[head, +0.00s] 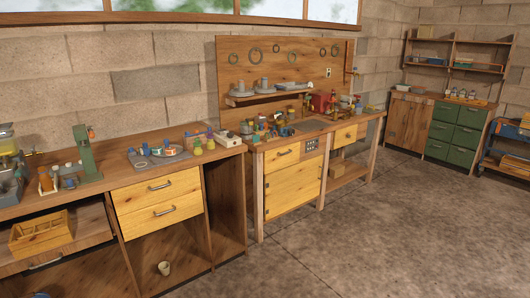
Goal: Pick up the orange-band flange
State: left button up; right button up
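No flange with an orange band can be made out for certain from this distance. A grey tray (180,158) on the left wooden counter holds several small parts, blue, teal and orange in colour. They are too small to identify. More small coloured items stand crowded on the middle workbench (315,125). Neither of my grippers is in view.
A green press-like stand (86,153) and an orange-brown bottle (46,180) stand on the left counter. A wooden crate (40,232) sits on the shelf below. A small cup (164,268) is low down under the drawers. The concrete floor (400,225) at right is clear.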

aim_at(242, 88)
jog(key=i, duration=2.9)
jog(key=i+z, duration=0.15)
jog(key=i, duration=0.3)
jog(key=i+j+z, duration=0.15)
jog(key=i, duration=0.25)
